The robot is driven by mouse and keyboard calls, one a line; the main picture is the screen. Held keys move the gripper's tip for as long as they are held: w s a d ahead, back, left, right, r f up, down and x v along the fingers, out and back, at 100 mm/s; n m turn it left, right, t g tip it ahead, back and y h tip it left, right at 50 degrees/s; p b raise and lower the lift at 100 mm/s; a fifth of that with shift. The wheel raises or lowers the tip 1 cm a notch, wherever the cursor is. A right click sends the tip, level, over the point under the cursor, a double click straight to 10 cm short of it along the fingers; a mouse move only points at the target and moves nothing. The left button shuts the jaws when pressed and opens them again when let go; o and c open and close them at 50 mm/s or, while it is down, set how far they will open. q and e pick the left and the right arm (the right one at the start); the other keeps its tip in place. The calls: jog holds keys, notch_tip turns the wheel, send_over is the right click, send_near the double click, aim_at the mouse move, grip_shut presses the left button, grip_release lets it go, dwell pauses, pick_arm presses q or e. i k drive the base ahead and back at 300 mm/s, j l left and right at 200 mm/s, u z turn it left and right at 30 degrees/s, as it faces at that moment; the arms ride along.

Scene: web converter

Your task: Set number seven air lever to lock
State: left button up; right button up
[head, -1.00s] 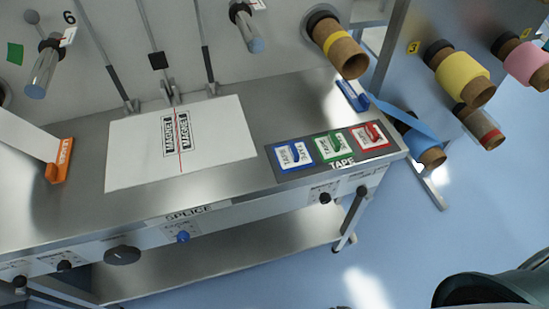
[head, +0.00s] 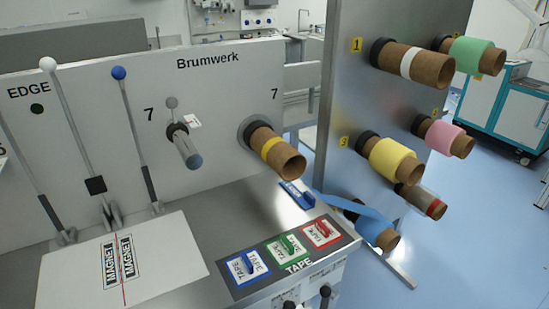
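Two number 7 labels show on the machine's upright panel (head: 225,80) in the head view. By the left one, a metal shaft (head: 187,150) with a dark collar points out of the panel. A small grey round-ended lever (head: 172,103) stands up from that collar, with a white and red tag (head: 193,121) beside it; the tag's text is too small to read. By the right 7, a cardboard core with a yellow band (head: 278,155) sits on another spindle, and no lever shows there. Neither of my grippers is in view.
Long levers with a white knob (head: 48,64) and a blue knob (head: 119,73) stand left of the shaft. The steel table below holds a magnet plate (head: 160,258) and a tape panel (head: 238,290). A roll rack (head: 345,95) stands right; blue floor is open beyond.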

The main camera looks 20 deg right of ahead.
aim_at(326, 291)
jog(key=z, duration=1.25)
